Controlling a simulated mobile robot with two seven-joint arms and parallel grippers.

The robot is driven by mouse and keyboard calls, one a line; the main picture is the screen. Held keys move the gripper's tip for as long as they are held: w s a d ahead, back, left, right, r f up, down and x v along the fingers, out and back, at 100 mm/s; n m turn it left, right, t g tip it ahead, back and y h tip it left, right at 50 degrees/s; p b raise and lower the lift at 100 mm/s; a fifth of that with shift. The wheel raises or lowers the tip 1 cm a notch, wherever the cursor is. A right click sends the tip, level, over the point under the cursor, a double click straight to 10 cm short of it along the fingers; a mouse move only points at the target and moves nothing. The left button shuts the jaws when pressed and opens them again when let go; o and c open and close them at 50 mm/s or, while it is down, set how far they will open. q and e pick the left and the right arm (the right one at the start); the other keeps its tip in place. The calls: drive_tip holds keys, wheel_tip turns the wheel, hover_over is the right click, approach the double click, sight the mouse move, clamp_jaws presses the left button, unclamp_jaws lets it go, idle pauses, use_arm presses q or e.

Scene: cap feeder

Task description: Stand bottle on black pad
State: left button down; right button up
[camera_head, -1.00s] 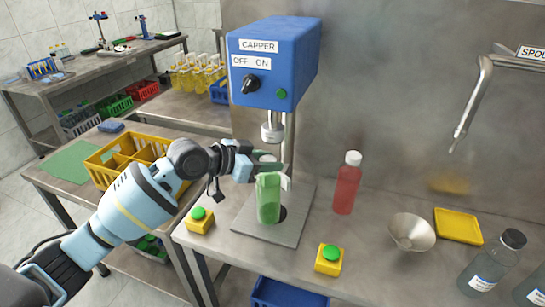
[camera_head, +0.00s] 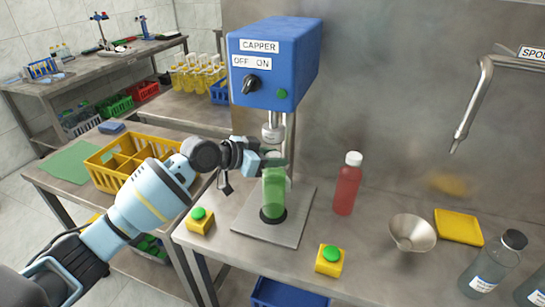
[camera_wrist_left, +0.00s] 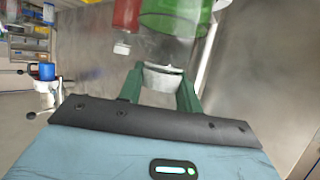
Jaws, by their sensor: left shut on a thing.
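The green bottle (camera_head: 273,192) is upright below the capper head (camera_head: 273,132). Its base overlaps the black pad (camera_head: 272,217) on the metal plate, and a dark rim shows around it; I cannot tell whether it touches. My left gripper (camera_head: 272,162) is shut on the bottle's upper end, coming from the left. In the left wrist view the fingers (camera_wrist_left: 160,82) close on a pale neck, with the green body (camera_wrist_left: 180,15) at the picture's top. My right gripper is not in view.
A red bottle (camera_head: 346,185) with a white cap stands right of the plate (camera_head: 247,222). Yellow boxes with green buttons stand left (camera_head: 199,224) and right (camera_head: 328,263) in front. A funnel (camera_head: 411,232) and yellow tray (camera_head: 459,226) are further right.

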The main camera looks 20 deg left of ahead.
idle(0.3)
use_arm(q)
drive_tip(key=shift+f, duration=0.1)
drive_tip(key=c, duration=1)
unclamp_jaws()
drive_tip(key=shift+o, duration=0.2)
drive_tip(key=shift+s+a+r, duration=0.15)
drive_tip(key=shift+r, duration=0.05)
drive_tip(key=v, duration=1.1)
drive_tip(key=shift+s, duration=0.3)
drive_tip(key=shift+a, duration=0.1)
